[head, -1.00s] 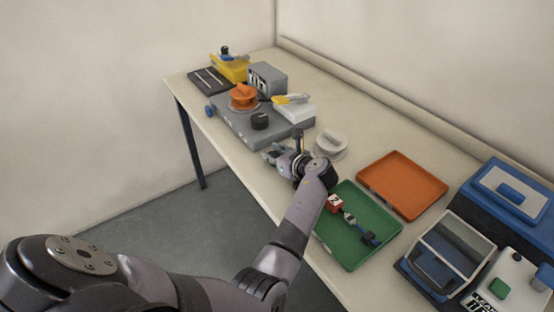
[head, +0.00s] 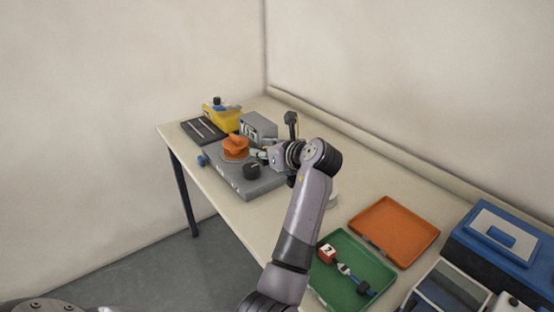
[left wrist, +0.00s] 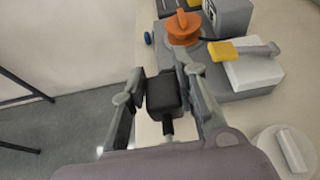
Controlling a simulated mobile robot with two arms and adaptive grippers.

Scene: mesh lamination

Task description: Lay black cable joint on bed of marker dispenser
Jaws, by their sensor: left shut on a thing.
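My left gripper (head: 266,156) is shut on a black cable joint. In the left wrist view the joint (left wrist: 164,94) is a dark block with a short grey stub, between the two fingers (left wrist: 166,96). The grey, flat machine with an orange reel, which I take for the marker dispenser (head: 240,186), stands on the table. I cannot tell if the joint touches the machine. My right gripper is not in view.
A white round item (left wrist: 288,150) lies nearby. A green tray (head: 340,291) holds a red tag and blue connector; an orange tray (head: 395,230) lies behind it. Blue equipment (head: 500,240) stands right.

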